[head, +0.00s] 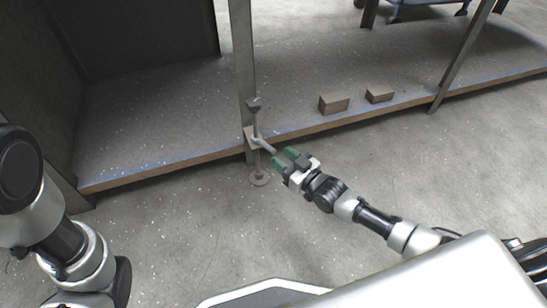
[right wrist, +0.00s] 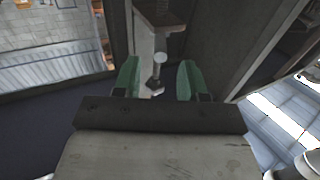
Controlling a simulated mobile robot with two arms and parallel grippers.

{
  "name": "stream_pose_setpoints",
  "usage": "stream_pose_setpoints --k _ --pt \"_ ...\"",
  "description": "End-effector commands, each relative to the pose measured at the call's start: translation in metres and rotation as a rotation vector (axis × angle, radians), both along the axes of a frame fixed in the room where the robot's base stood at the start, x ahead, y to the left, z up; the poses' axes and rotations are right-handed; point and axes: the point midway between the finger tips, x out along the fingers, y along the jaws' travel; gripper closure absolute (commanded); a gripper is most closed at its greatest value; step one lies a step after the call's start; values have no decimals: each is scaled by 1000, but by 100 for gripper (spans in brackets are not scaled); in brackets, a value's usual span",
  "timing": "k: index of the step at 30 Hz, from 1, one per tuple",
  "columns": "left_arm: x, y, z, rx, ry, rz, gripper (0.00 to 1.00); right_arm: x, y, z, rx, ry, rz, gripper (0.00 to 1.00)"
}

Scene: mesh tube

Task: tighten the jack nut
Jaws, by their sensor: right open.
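The screw jack (head: 257,160) stands upright at the front edge of the platform, below a metal post, with its round foot plate (head: 259,179) on the floor. A grey handle of the jack nut (head: 266,146) sticks out to the right and slightly down. My right gripper (head: 281,156) has green fingers, is open, and is close to the handle's free end. In the right wrist view the round-ended handle (right wrist: 160,58) shows between the two spread fingers, apart from both. I cannot tell its depth between them. My left gripper is out of view; only part of my left arm shows.
Two brown blocks (head: 334,104) (head: 379,95) lie on the platform (head: 180,110) to the right of the post (head: 243,60). A second post (head: 462,55) stands farther right. A dark panel (head: 130,35) rises at the back left. The floor (head: 200,220) in front is clear.

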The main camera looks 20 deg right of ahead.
Motion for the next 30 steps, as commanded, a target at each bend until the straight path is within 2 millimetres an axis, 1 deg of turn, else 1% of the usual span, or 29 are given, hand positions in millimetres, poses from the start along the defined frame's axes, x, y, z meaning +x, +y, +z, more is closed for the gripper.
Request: stream_pose_setpoints --k 1,3,7,12,18,19,20,24,27,30 --pt "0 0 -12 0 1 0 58 9 5 -5 2 -4 1 58" --pt "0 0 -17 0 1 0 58 18 9 -4 0 -3 1 58" --pt "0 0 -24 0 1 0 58 30 16 -3 0 -1 0 58" --pt "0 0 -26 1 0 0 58 36 19 -1 -2 1 0 58" --pt "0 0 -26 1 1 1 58 36 19 0 -2 1 0 58" --pt "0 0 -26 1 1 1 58 36 19 0 -2 1 0 60" --pt "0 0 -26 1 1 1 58 36 19 0 -2 1 0 64" --pt "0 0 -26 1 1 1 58 36 18 0 -2 1 0 86" --pt "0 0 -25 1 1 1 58 36 18 0 -2 1 0 100" --pt "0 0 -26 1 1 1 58 36 18 0 -2 1 0 100"
